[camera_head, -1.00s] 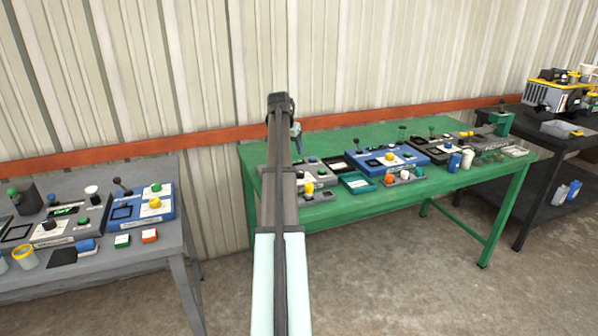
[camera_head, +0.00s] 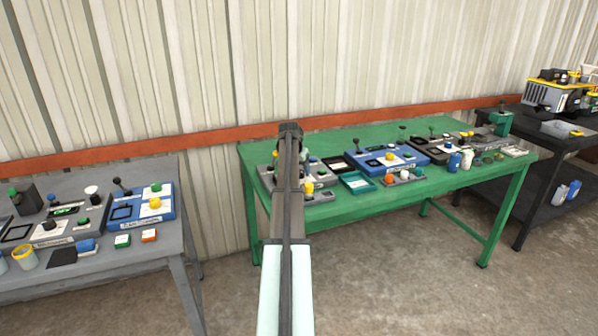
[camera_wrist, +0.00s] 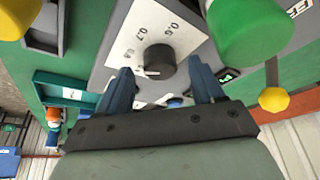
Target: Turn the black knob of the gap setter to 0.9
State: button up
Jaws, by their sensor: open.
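The black knob (camera_wrist: 159,60) shows in the wrist view on a white dial plate (camera_wrist: 135,35) with printed numbers; 0.7 and 0.6 are readable. A small white mark lies at the knob's lower left edge; I cannot tell which number it meets. My gripper (camera_wrist: 163,82) is open, with its two blue-grey fingers apart on either side, just below the knob in the picture. The knob looks free between them, and contact does not show. In the head view my arm covers part of the grey panels at the left end of the green table (camera_head: 350,208), and the knob cannot be made out.
A teal tray (camera_head: 357,183) lies right of my arm. A grey table (camera_head: 120,258) stands left.

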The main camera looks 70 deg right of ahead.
jog(key=shift+d+f, duration=0.2)
jog(key=shift+f, duration=0.35)
jog(key=shift+c, duration=0.2)
jog(key=c, duration=1)
jog(key=shift+n, duration=0.3)
jog(key=n, duration=0.2)
jog(key=n+t, duration=0.1)
jog(key=shift+s+n+t, duration=0.15)
jog(key=shift+n+t, duration=0.15)
jog(key=shift+n, duration=0.1)
jog(key=n+t, duration=0.1)
jog(key=n, duration=0.1)
jog(key=n+y, duration=0.1)
jog(key=n, duration=0.2)
jog(key=shift+s+d+t+y, duration=0.1)
jog(key=shift+d+t+y, duration=0.05)
jog(key=shift+t+y, duration=0.2)
jog(key=shift+n, duration=0.4)
